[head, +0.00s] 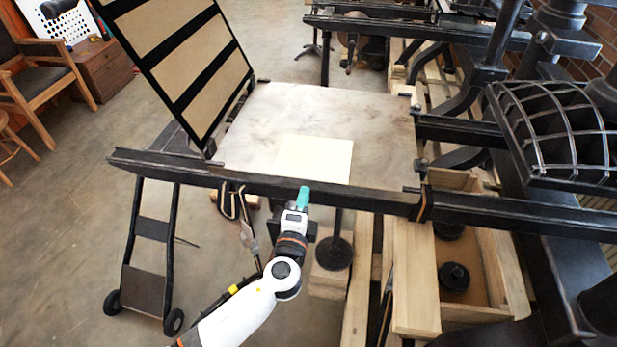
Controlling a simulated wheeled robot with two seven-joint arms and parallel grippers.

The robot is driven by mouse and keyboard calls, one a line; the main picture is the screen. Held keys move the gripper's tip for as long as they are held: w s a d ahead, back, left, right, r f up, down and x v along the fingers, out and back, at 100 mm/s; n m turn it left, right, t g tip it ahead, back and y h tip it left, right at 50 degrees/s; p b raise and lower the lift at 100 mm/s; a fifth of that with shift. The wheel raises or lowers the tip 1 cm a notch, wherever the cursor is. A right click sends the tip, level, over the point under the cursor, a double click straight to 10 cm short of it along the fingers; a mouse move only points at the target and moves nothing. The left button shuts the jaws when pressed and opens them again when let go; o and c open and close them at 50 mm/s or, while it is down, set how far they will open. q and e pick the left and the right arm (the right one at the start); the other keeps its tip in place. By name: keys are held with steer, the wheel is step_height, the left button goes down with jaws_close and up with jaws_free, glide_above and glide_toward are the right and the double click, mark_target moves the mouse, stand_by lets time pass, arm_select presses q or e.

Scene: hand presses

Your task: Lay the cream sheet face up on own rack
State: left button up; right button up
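The cream sheet (314,159) lies flat on the pale stone-like bed (262,110) of the near press, close to the bed's front rail. Nothing grips it. My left gripper (303,197) is in front of the dark front rail, just below the sheet in the picture, with its teal fingertips pointing up. It appears apart from the sheet. Its fingers overlap in this view, so I cannot tell whether they are open or shut. My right gripper is out of view. I cannot pick out a rack for the sheet.
A black frame with tan panels (192,68) stands raised at the bed's left end. The dark front rail (370,199) crosses before the bed. A wheeled stand (146,282) is at left, a wooden box (510,280) at right.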

mark_target(308, 172)
arm_select(q)
steer(key=w, duration=0.1)
steer(key=w+b, duration=0.1)
steer(key=w, duration=0.1)
steer(key=w+d, duration=0.1)
steer(key=w, duration=0.1)
steer(key=shift+f, duration=0.2)
steer(key=shift+w+d+r+b, duration=0.1)
steer(key=shift+w+r+b, duration=0.05)
steer(key=shift+w+b, duration=0.5)
steer(key=shift+w, duration=0.1)
jaws_close()
step_height(308, 172, up, 3)
steer(key=p, duration=0.2)
steer(key=shift+r+p, duration=0.15)
steer(key=shift+p, duration=0.25)
